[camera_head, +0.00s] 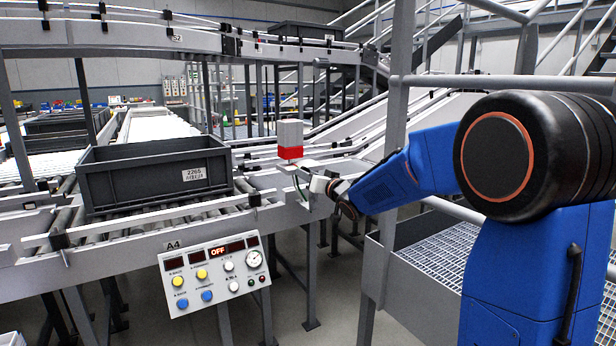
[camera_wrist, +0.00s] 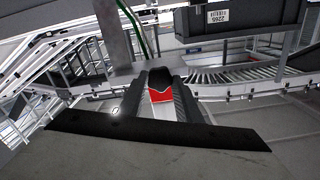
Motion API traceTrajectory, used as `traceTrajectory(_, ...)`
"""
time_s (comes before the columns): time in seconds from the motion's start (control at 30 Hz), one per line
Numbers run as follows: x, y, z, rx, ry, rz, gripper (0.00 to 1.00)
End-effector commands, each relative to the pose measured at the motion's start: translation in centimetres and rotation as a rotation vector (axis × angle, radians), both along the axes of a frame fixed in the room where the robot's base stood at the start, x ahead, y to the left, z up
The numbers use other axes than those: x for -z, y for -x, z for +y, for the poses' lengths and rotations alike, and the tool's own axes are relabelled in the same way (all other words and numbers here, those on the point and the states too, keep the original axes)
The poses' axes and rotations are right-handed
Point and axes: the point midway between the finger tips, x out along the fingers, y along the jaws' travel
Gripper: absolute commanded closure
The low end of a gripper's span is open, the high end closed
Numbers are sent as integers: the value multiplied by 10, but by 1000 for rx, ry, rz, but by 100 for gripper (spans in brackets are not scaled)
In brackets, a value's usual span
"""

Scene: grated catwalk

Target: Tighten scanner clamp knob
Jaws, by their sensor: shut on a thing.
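The scanner (camera_head: 290,139), a pale grey box with a red lower part, stands on a bracket at the conveyor's side rail in the head view. My gripper (camera_head: 312,181) is at the bracket just below and right of it. In the wrist view my gripper (camera_wrist: 160,92) has its dark fingers closed around a small black and red piece, which looks like the clamp knob (camera_wrist: 161,95). The knob is hidden in the head view by my gripper and the bracket. How far it is turned cannot be seen.
A dark crate (camera_head: 155,173) labelled 2265 sits on the roller conveyor to the left. A control panel (camera_head: 215,273) showing OFF hangs in front. A grey post (camera_head: 393,130) and railing stand close to my arm. A green cable (camera_wrist: 132,22) runs near the bracket.

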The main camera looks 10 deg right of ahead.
Motion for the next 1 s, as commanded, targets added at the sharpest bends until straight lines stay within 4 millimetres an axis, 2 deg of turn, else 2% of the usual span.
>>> traceTrajectory(1.0, 0, 0, 0, 0, 913, -296, 92)
